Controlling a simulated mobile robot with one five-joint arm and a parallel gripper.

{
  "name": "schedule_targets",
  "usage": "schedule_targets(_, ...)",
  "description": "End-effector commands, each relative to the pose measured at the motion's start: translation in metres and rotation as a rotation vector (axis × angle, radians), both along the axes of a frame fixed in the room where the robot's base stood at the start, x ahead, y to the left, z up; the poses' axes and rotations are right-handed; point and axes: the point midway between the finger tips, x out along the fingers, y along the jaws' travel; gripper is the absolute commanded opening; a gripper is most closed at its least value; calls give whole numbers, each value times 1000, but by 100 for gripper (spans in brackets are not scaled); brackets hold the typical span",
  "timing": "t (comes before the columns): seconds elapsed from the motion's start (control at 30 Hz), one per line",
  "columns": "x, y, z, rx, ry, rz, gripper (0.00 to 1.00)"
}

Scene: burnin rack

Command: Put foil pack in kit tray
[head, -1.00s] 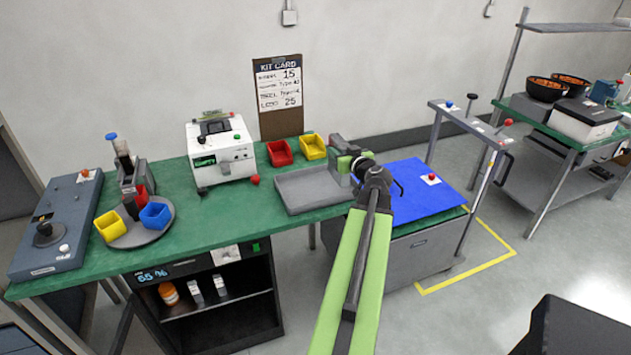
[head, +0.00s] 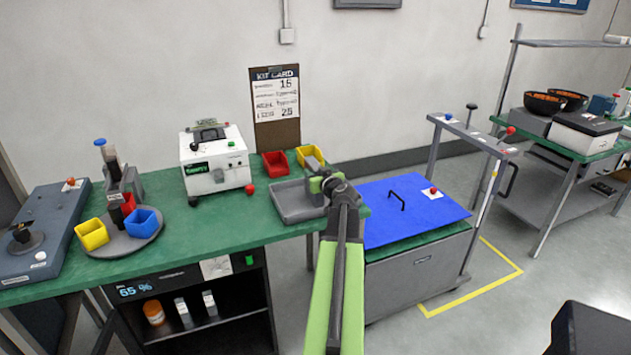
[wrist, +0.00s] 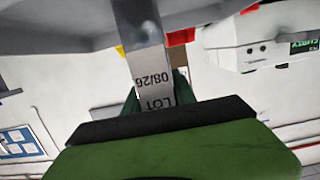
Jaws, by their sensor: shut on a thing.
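The foil pack (wrist: 150,78) is a silver-grey strip with "LOT 08/26" printed on it, upside down in the wrist view. My gripper (head: 322,180) is shut on it. In the head view the held foil pack (head: 312,163) shows as a small grey shape just beyond my gripper. The kit tray (head: 283,207) is a shallow grey tray on the green bench. My gripper is at the tray's right end in the picture and hides part of that end. The height of the pack above the tray cannot be told.
Red (head: 275,163) and yellow (head: 309,154) bins stand behind the tray. A white machine (head: 217,165) is to its left, and a carousel (head: 120,243) with small bins farther left. A blue-topped cart (head: 425,215) stands right of the bench.

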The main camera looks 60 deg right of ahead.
Motion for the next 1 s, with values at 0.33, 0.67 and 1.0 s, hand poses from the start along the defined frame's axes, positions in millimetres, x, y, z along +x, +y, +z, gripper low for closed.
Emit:
schedule_targets(0.33,-1,0,-1,0,0,-1,36)
schedule_targets(0.67,-1,-1,-1,0,0,-1,54)
schedule_targets(1.0,-5,13,8,0,0,2,54)
